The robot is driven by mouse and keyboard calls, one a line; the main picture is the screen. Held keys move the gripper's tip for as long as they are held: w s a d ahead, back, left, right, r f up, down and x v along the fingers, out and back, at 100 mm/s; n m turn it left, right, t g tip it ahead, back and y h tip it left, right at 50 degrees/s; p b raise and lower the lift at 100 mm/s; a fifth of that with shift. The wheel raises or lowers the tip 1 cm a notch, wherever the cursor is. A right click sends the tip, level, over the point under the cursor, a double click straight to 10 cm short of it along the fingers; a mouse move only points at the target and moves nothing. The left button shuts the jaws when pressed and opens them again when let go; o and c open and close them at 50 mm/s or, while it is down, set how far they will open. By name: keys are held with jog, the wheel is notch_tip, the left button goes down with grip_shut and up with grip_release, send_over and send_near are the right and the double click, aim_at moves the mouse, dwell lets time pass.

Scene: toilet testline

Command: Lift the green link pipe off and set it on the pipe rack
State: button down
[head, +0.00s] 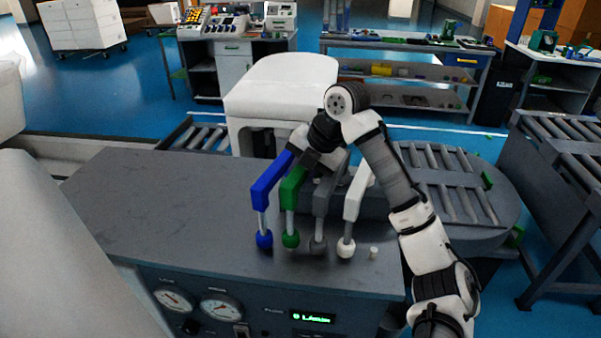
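The green link pipe (291,188) stands on the grey test bench between the blue and grey link pipes. Its thin lower rod ends in a green knob on the bench top, and its upper arm slants back toward the white toilet (281,85). My gripper (316,160) is at the upper ends of the pipes, close to the green and grey ones. Its fingers are small, dark and partly hidden, so I cannot tell whether they touch or grip a pipe. I cannot clearly pick out the pipe rack.
The blue (264,195), grey (321,205) and white (352,205) link pipes stand close beside the green one. A small white peg (373,253) is on the bench at right. The bench top (165,210) is clear at left. A roller conveyor (445,180) curves behind; shelves (410,70) stand farther back.

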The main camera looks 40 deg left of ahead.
jog(key=shift+s+f+b, duration=0.15)
jog(key=shift+f+b, duration=0.2)
jog(key=shift+f, duration=0.5)
jog(key=c, duration=1.1)
grip_release()
jog(key=shift+r, duration=0.1)
